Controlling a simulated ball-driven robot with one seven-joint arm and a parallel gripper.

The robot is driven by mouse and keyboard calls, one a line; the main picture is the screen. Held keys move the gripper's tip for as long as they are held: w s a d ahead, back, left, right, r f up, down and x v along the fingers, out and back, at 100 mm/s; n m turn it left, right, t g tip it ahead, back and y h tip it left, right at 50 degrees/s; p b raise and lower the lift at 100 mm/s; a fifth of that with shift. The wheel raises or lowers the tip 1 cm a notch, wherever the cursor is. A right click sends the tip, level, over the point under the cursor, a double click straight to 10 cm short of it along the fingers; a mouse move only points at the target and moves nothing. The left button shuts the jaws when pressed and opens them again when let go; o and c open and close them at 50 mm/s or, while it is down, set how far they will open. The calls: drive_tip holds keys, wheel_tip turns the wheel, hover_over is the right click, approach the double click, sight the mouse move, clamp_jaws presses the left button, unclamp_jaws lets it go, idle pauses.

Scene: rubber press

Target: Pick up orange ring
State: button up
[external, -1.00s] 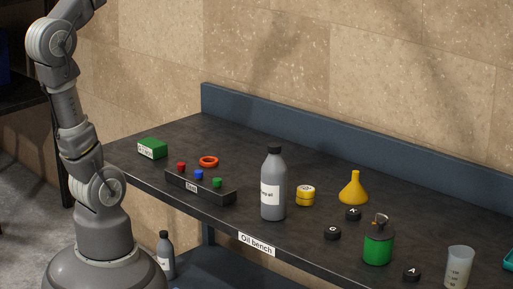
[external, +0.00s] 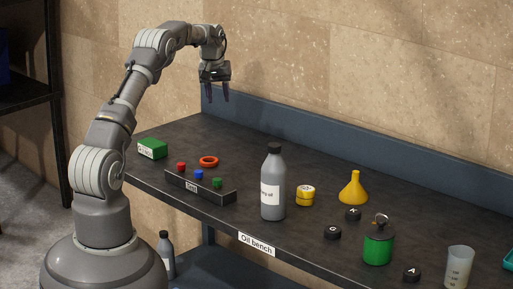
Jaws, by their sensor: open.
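The orange ring (external: 209,158) lies flat on the dark bench top, near its left end. It is just behind a dark rack with coloured knobs. My gripper (external: 218,99) is open and empty, with its two fingers pointing down. It hangs in the air well above the bench and appears above the ring in the picture. Nothing hides the ring.
The dark rack (external: 206,193) holds red, blue and green knobs. A green box (external: 152,149) sits left of the ring. A tall grey bottle (external: 273,187) and a yellow tin (external: 306,196) stand to the right. The bench has a raised back edge (external: 330,135).

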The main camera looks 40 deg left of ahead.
sight(202, 159)
drive_tip(key=s+a+f, duration=0.1)
drive_tip(key=f, duration=0.3)
drive_tip(key=s+a+f+n+g, duration=0.1)
drive_tip(key=a+f, duration=0.1)
drive_tip(key=f, duration=0.2)
drive_tip(key=s+a+f+g+h, duration=0.1)
drive_tip(key=f, duration=0.3)
drive_tip(key=shift+s+a+f+n, duration=0.2)
drive_tip(key=shift+a+n, duration=0.1)
drive_tip(key=shift+n, duration=0.1)
wheel_tip(202, 159, down, 4)
drive_tip(key=shift+s+r+g+b, duration=0.15)
drive_tip(key=shift+r+g+b, duration=0.1)
drive_tip(key=shift+g+b, duration=0.1)
wheel_tip(202, 159, down, 5)
drive_tip(key=shift+d+b, duration=0.15)
drive_tip(key=shift+b, duration=0.85)
drive_tip(key=shift+r, duration=0.15)
drive_tip(key=shift+c, duration=0.3)
clamp_jaws()
